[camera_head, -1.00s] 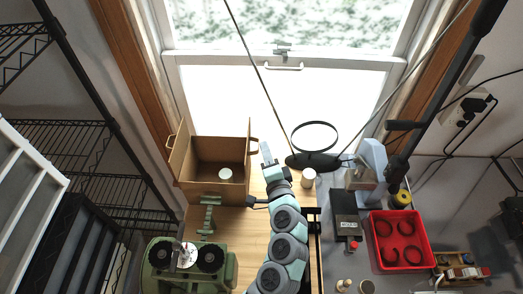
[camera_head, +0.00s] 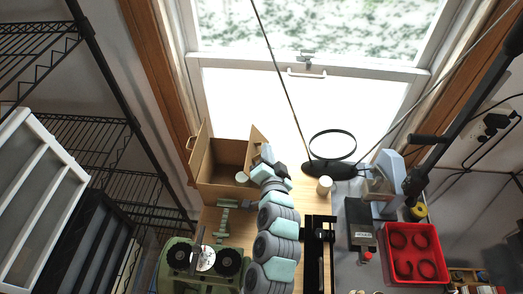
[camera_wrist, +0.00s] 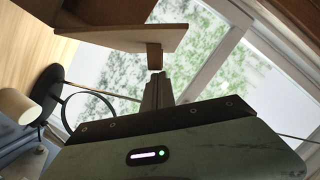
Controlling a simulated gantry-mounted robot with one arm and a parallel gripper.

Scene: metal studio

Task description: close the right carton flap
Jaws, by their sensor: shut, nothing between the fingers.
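The open brown carton (camera_head: 224,184) stands left of my gripper in the head view, with a white cylinder (camera_head: 241,177) inside. Its left flap (camera_head: 199,146) stands up and leans outward. The right flap (camera_head: 258,138) is raised at the right side, partly hidden by my gripper (camera_head: 266,151). In the wrist view the right flap (camera_wrist: 115,38) spans the upper left, with its small handle (camera_wrist: 154,57) hanging down. My gripper (camera_wrist: 157,78) is shut and empty, its tips just below that handle. I cannot tell whether they touch.
A red tray (camera_head: 412,254) lies farther right. A green machine (camera_head: 205,262) stands in front of the carton. The window (camera_head: 300,90) is behind.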

